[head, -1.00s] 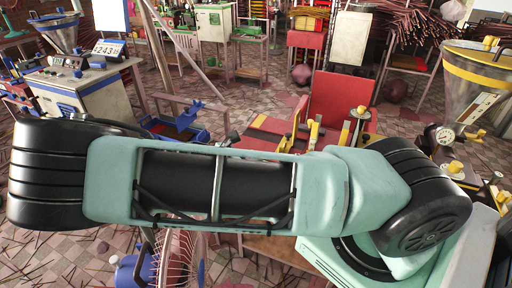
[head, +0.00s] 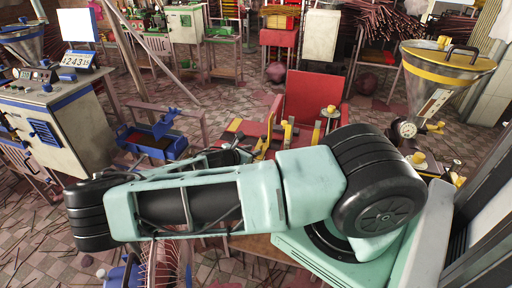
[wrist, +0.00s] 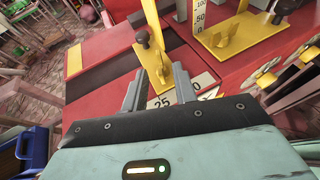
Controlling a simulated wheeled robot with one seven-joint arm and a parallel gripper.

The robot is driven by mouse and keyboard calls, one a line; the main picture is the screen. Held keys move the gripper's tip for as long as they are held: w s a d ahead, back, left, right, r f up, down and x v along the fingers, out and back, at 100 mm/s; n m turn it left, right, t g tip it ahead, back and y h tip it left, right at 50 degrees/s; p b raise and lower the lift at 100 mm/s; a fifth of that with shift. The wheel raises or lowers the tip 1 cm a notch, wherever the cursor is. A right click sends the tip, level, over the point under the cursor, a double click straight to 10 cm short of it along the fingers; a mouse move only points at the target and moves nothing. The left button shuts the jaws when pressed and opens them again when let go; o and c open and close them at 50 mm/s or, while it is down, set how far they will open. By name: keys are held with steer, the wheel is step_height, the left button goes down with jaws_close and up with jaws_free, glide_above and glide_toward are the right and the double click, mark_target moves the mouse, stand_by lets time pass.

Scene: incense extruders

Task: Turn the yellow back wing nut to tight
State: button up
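My gripper (wrist: 158,88) is open in the wrist view, its two grey fingers apart over a red surface. Beyond the fingers stands a yellow upright bracket (wrist: 150,62) with a dark knob (wrist: 142,38). A second yellow bracket (wrist: 228,38) stands to its right by a white scale. Round yellow pieces (wrist: 268,80) show at the right edge. I cannot tell which yellow part is the back wing nut. In the head view, the red machine (head: 312,92) carries several yellow parts (head: 288,131); my arm covers its front and hides my gripper.
A steel hopper with a yellow band (head: 450,68) and a gauge (head: 405,129) stand at the right. A white-and-blue cabinet (head: 75,115) is at the left. A blue tray (head: 155,143) sits left of the red machine. Tiled floor is open behind.

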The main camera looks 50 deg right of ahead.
mark_target(258, 148)
steer(key=shift+x, duration=1.55)
jaws_close()
steer(key=shift+f+m+g, duration=0.1)
steer(key=shift+m+g, duration=0.3)
steer(key=shift+w+f+m+g+b, duration=0.1)
steer(key=shift+w+m+g+b, duration=0.1)
steer(key=shift+m+g+b, duration=0.85)
steer(key=m+g+b, duration=0.1)
steer(key=m+g+y+b, duration=0.1)
steer(key=m+g+b, duration=0.1)
steer(key=g, duration=0.1)
steer(key=shift+w+d+y, duration=0.15)
steer(key=shift+w+y, duration=0.1)
steer(key=shift+y, duration=0.15)
steer(key=m+g+y+b, duration=0.1)
steer(key=m+g+b, duration=0.1)
steer(key=m+g+y+b, duration=0.1)
steer(key=m+g+b, duration=0.1)
steer(key=shift+w+d+m+y, duration=0.15)
steer(key=shift+w+m+y, duration=0.1)
steer(key=shift+y, duration=0.15)
steer(key=shift+d+m+g+y+b, duration=0.1)
steer(key=shift+m+g+y+b, duration=0.55)
steer(key=shift+m+y+b, duration=0.35)
steer(key=shift+y, duration=0.3)
